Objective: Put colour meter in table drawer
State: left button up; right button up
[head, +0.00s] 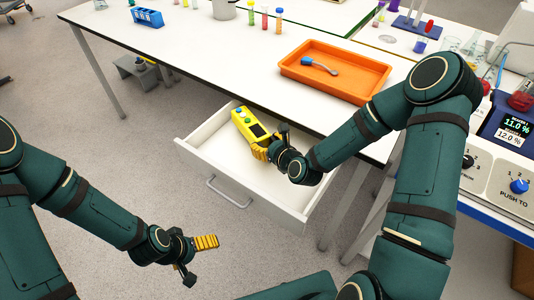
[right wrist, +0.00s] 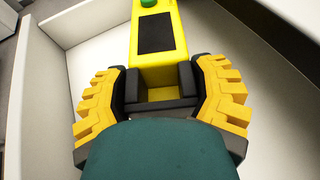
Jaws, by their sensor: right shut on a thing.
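The yellow colour meter (head: 249,124) has a dark screen and coloured buttons. It is over the open white table drawer (head: 217,160), within its walls in the head view. My right gripper (head: 267,146) is shut on its near end. In the right wrist view the colour meter (right wrist: 158,40) sits between the yellow finger pads of my right gripper (right wrist: 163,95), with the drawer's wall (right wrist: 40,90) around it. I cannot tell whether the meter touches the drawer floor. My left gripper (head: 205,243) is empty, left of the drawer; its opening is unclear.
The white table (head: 220,60) stands above the drawer. It holds an orange tray (head: 335,75) with a blue spoon-like tool, a blue rack (head: 147,17) and several small bottles. A bench with instruments (head: 490,170) is at the right. Grey floor is free at the left.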

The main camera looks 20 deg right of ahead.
notch_tip(320, 180, down, 4)
jog(key=shift+f+b, duration=0.1)
jog(key=shift+b, duration=0.4)
jog(key=o, duration=1.4)
jog(key=shift+p+v, duration=0.6)
jog(key=shift+v, duration=3.2)
